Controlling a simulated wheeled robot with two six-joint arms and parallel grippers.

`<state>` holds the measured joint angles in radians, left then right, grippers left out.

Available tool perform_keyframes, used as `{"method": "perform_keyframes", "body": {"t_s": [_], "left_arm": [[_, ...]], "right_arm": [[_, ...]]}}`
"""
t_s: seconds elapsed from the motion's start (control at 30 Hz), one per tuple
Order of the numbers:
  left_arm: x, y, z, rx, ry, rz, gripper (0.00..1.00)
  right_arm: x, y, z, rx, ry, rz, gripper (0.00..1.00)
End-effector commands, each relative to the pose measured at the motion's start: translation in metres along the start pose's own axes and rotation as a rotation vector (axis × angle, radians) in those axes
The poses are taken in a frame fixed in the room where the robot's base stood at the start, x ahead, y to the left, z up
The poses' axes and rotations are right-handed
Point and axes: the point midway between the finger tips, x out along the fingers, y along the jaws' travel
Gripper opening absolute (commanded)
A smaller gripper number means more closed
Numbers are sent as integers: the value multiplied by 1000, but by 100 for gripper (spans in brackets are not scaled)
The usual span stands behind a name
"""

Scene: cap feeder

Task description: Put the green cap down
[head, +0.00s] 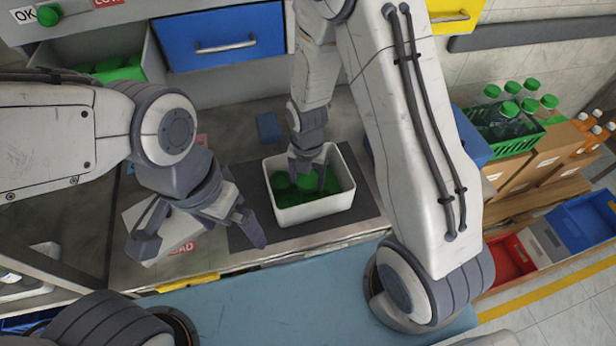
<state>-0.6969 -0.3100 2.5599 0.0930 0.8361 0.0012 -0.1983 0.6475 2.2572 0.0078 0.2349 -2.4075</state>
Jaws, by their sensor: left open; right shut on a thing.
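A white bin (333,208) stands on a dark mat (250,186) on the bench and holds several green caps (283,197). My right gripper (307,178) reaches down into the bin from above. It is shut on a green cap (308,183), which is partly hidden by the fingers and looks close to the other caps. I cannot tell whether it touches them. My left gripper (205,243) is open and empty to the left of the bin, over the front of the bench.
A blue drawer (222,40) and an open compartment with green items (118,72) are behind. A white box (150,219) is beside my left gripper. At right stands a green crate (508,146) of bottles.

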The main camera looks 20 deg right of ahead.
Motion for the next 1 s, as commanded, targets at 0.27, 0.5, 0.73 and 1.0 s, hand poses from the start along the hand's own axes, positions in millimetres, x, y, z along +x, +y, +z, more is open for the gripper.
{"method": "perform_keyframes", "body": {"t_s": [0.27, 0.5, 0.73, 1.0], "left_arm": [[2, 0, 0, 0, 0, 0, 100], [-2, 0, 0, 0, 0, 0, 100], [6, 0, 0, 0, 0, 0, 100], [12, -1, 1, 1, 0, 0, 100]], "right_arm": [[3, 0, 0, 0, 0, 0, 100], [-2, 0, 0, 0, 0, 0, 100], [-32, 1, 1, -1, -6, 5, 100], [-88, 1, 1, -1, -6, 5, 100]]}}
